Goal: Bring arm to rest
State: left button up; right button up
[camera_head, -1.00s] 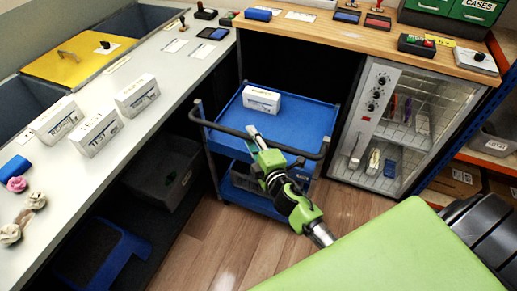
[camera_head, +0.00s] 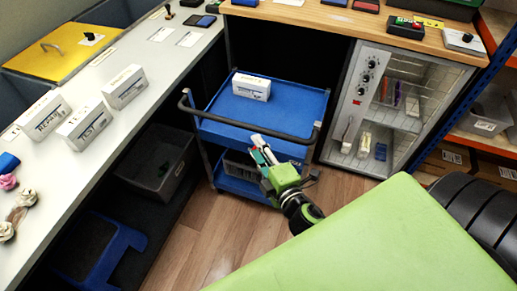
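The gripper is apart from the white box (camera_head: 251,86) on the cart's top shelf. My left gripper is not in view.
A white counter (camera_head: 120,140) at left bears several white boxes. A wooden worktop (camera_head: 340,22) runs along the back above a glass-fronted cabinet (camera_head: 400,100). A grey bin (camera_head: 158,165) is under the counter. Wood floor (camera_head: 235,240) is clear before the cart.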

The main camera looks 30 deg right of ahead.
jog(key=shift+f, duration=0.1)
jog(key=s+a+f+m+g, duration=0.1)
jog(key=s+f+m+g, duration=0.2)
jog(key=f, duration=0.8)
jog(key=s+f+m+g+y, duration=0.1)
jog(key=s+f+g, duration=0.1)
jog(key=s+f, duration=0.6)
jog(key=s+a+f+m+g, duration=0.1)
jog(key=s+f+m+g, duration=0.15)
jog(key=f, duration=1.05)
jog(key=s+f+m+g, duration=0.2)
jog(key=s+f, duration=0.3)
jog(key=s, duration=0.4)
jog(key=s+f+m+g+p, duration=0.1)
jog(key=s+f+m+g, duration=0.1)
jog(key=s+f, duration=0.3)
jog(key=s+f+m+g, duration=0.2)
jog(key=s+f+g, duration=0.2)
jog(key=s, duration=0.8)
notch_tip(320, 180, down, 2)
jog(key=shift+s+d+f+m, duration=0.1)
jog(key=shift+s+d+m, duration=0.2)
jog(key=shift+d+m, duration=0.05)
